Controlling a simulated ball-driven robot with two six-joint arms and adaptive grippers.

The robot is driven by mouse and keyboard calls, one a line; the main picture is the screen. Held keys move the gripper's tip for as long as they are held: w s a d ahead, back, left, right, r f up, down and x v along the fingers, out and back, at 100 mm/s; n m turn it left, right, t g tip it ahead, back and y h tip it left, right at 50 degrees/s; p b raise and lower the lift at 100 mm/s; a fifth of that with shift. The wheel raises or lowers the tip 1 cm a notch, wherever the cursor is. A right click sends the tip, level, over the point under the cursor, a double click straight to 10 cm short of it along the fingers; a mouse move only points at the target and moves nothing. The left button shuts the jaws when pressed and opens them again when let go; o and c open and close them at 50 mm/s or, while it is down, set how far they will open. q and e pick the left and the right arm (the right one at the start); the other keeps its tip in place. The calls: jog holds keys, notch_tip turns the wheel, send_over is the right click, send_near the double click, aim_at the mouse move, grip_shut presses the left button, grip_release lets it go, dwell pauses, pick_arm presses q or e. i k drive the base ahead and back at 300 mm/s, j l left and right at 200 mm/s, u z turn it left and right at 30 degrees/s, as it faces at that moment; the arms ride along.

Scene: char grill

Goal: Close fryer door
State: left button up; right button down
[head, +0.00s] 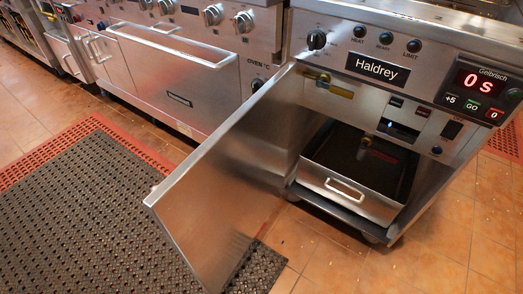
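The fryer (375,88) stands at the right, with a control panel, a black knob and a red "0 s" display. Its steel door (222,178) is open and swung out to the left, toward me. Its hinge side meets the fryer's left front edge. The open cabinet shows a drawer-like pan (352,197) with a handle low inside, and a yellow-handled valve (330,86) above it. Neither of my grippers shows in the head view.
A steel range with an oven door (175,75) stands left of the fryer. A dark perforated mat (85,215) with a red border lies on the tiled floor, partly under the door. Bare tiles (330,262) lie in front of the fryer.

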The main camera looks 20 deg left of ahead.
aim_at(211, 208)
jog(key=j+z, duration=0.15)
jog(key=j, duration=0.2)
jog(key=k+j+z, duration=0.15)
jog(key=j, duration=0.2)
jog(key=j+z, duration=0.2)
jog(key=j, duration=0.15)
jog(key=k+j+z, duration=0.15)
jog(key=j+z, duration=0.15)
jog(key=j, duration=0.3)
jog(key=k+j+z, duration=0.1)
jog(key=j, duration=0.3)
jog(key=k+j+z, duration=0.15)
jog(key=j, duration=0.25)
